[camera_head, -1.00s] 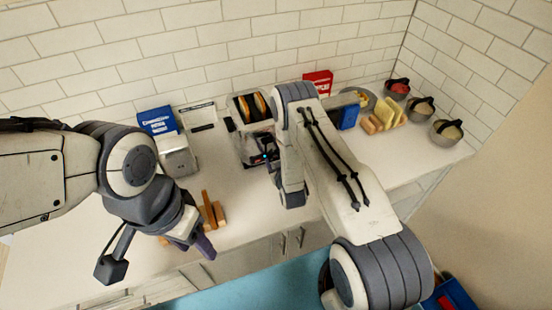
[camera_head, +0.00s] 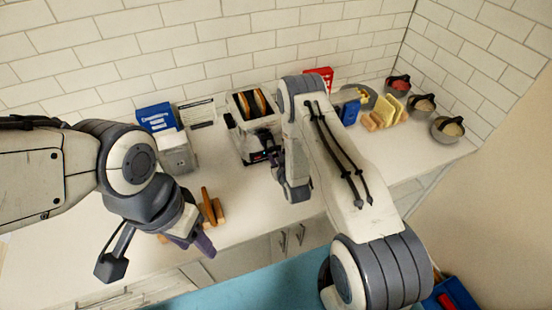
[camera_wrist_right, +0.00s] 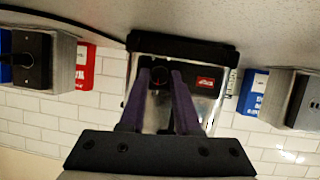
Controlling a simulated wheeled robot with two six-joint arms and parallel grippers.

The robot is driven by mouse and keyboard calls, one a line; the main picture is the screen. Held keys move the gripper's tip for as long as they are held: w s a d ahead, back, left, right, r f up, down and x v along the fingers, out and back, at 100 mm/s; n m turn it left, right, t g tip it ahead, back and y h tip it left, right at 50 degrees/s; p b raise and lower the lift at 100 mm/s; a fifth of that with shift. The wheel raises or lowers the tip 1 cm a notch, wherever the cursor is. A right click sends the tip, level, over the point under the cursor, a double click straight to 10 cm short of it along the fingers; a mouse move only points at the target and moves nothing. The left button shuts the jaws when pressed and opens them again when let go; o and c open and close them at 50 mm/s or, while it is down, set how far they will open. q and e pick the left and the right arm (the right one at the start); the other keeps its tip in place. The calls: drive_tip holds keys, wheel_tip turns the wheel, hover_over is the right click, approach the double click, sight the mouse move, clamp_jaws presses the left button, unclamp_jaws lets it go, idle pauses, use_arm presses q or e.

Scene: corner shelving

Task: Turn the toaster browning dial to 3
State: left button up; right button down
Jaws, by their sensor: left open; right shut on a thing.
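The toaster (camera_head: 252,141) stands on the counter near the back wall, with slices of bread in its top slots. Its front panel shows upside down in the right wrist view, with a small red display (camera_wrist_right: 205,82) beside the dark round browning dial (camera_wrist_right: 160,76). My right gripper (camera_wrist_right: 161,82) is shut on the dial, a purple finger on each side. The dial's marks are too small to read. In the head view my right arm hides the gripper's fingertips. My left gripper (camera_head: 188,243) is open and empty above the counter's front edge, away from the toaster.
A blue box (camera_head: 155,118) and a grey-white canister (camera_head: 178,156) stand left of the toaster. A brown wooden rack (camera_head: 213,208) is near my left gripper. Right are a red box (camera_head: 321,76), a blue item (camera_head: 350,112), yellow slices (camera_head: 390,108) and bowls (camera_head: 447,128).

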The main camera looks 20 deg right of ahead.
drive_tip(key=m+y+b, duration=0.1)
drive_tip(key=b, duration=0.1)
drive_tip(key=m+y+b, duration=0.1)
drive_tip(key=m+b, duration=0.1)
drive_tip(key=shift+d+f+m+y, duration=0.15)
drive_tip(key=shift+d+m+y, duration=0.15)
drive_tip(key=shift+d, duration=0.05)
drive_tip(key=m+y+b, duration=0.1)
drive_tip(key=b, duration=0.1)
drive_tip(key=m+y+b, duration=0.1)
drive_tip(key=m, duration=0.1)
drive_tip(key=shift+d+f+b, duration=0.1)
drive_tip(key=shift+d+b, duration=0.1)
drive_tip(key=shift+b, duration=0.2)
drive_tip(key=m+t+y+b, duration=0.1)
drive_tip(key=m+y+b, duration=0.1)
drive_tip(key=m+b, duration=0.1)
drive_tip(key=shift+d+f, duration=0.1)
drive_tip(key=shift+f, duration=0.05)
drive_tip(key=shift+m+t+y+b, duration=0.65)
drive_tip(key=shift+m+b, duration=0.8)
drive_tip(key=shift+m, duration=0.25)
drive_tip(key=shift+d, duration=0.1)
drive_tip(key=c, duration=0.6)
unclamp_jaws()
